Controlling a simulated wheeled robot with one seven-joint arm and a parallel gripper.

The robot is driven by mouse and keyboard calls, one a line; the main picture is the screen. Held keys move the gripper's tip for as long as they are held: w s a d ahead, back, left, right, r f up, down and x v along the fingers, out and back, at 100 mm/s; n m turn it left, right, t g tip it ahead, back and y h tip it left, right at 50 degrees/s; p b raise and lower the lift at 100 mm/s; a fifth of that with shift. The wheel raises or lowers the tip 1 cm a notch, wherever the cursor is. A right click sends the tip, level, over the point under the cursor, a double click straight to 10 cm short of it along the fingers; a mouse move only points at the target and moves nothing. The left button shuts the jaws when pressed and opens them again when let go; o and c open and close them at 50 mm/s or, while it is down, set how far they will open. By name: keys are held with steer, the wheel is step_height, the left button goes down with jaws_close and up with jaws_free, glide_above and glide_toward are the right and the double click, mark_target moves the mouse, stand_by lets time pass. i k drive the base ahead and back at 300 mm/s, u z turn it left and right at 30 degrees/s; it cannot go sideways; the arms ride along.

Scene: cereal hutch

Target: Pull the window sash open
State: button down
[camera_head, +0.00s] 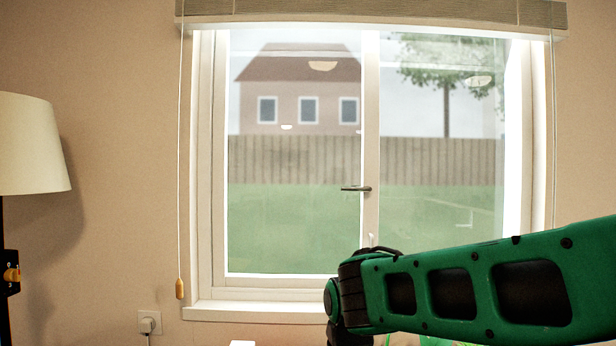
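The window sash (369,90) is a white frame around clear glass, upright in the window in the middle of the view. A dark lever handle (357,188) sticks out to the left from the sash's middle upright and lies level. The sash looks closed, but I cannot tell for sure from this angle. My green arm reaches in from the lower right and covers the lower right part of the window. It ends in view at a black joint below the handle, apart from it. My gripper is not in view.
A rolled-up blind (370,10) spans the window top, with a pull cord on each side; the left cord ends in an orange knob (179,289). A lamp (28,145) stands at the left. The sill (255,311) looks bare on the left. A plug (148,323) sits in a wall socket.

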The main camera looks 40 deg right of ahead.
mark_target(370, 201)
steer(key=z, duration=1)
